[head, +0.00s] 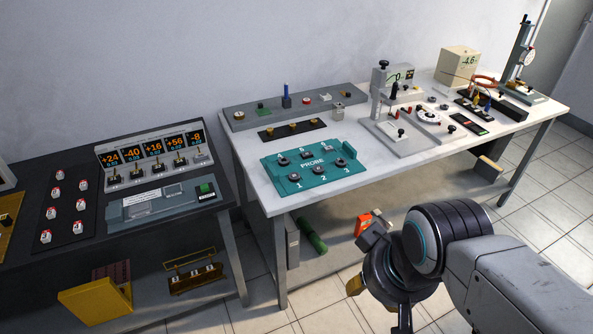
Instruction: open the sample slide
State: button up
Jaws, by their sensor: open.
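I cannot tell for sure which part is the sample slide. One candidate is the low grey unit (163,203) on the dark left bench, with a clear-topped block, a white label and a green part at its right end. Another is the grey plate (400,137) with a dark knob, on the white bench. My gripper (359,256) is open, in front of the white bench and below its top in the picture. It is well apart from both candidates and touches nothing that I can see. Part of it is hidden behind my wrist.
A teal board (314,166) marked PROBE lies near the white bench's front edge. A display box (156,152) stands on the dark bench beside several small red-and-white items. A yellow box (96,295) sits below. The tiled floor (265,318) between benches looks clear.

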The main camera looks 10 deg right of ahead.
aim_at(498, 98)
jog(key=z, duration=1.35)
